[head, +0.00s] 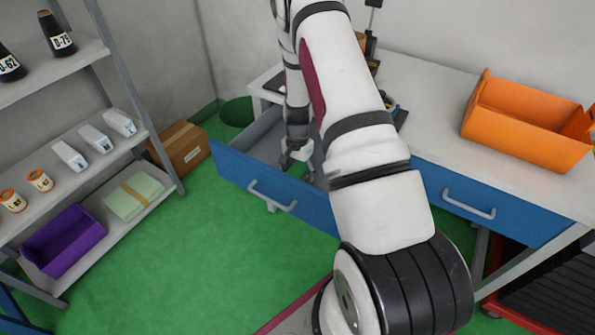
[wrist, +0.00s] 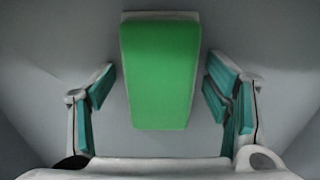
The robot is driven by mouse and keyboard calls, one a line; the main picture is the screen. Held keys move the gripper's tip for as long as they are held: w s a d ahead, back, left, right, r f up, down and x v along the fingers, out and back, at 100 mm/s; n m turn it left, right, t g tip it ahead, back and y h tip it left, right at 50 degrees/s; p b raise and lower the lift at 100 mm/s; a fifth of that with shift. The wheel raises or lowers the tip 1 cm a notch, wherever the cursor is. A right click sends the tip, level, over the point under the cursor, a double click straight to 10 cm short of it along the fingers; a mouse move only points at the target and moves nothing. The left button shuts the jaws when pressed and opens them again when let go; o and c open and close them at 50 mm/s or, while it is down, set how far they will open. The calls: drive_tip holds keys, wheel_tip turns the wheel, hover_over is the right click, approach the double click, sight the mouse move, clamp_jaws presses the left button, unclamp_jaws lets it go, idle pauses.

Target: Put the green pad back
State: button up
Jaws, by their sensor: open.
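The green pad (wrist: 160,75) shows in the wrist view, a bright green block with a pale far edge, lying on a grey surface. My gripper (wrist: 160,95) is open, with one teal-padded finger on each side of the pad. A gap shows between the pad and each finger. In the head view my gripper (head: 297,160) reaches down into the open blue-fronted drawer (head: 270,186) of the white workbench.
An orange bin (head: 525,120) stands on the workbench (head: 430,90). A second blue drawer (head: 490,203) is shut. A cardboard box (head: 181,147) stands on the green floor.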

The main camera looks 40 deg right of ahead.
wheel_tip(320, 180, up, 12)
wheel_tip(320, 180, up, 13)
drive_tip(key=n+t, duration=0.1)
drive_tip(key=n, duration=0.2)
hover_over(298, 170)
drive_tip(key=s+a, duration=0.1)
drive_tip(key=a, duration=0.6)
drive_tip(key=s+a+r+n, duration=0.4)
drive_tip(key=s+a+r, duration=0.4)
drive_tip(key=r, duration=0.3)
drive_tip(key=s+a+r+n, duration=0.3)
drive_tip(key=s, duration=0.7)
drive_tip(key=s+a+r+n+t, duration=0.1)
drive_tip(key=s+a+r+n, duration=0.2)
drive_tip(key=s, duration=0.7)
drive_tip(key=shift+a+n+t+p, duration=0.3)
drive_tip(key=shift+n+p, duration=0.15)
drive_tip(key=shift+n, duration=0.05)
drive_tip(key=shift+r, duration=0.1)
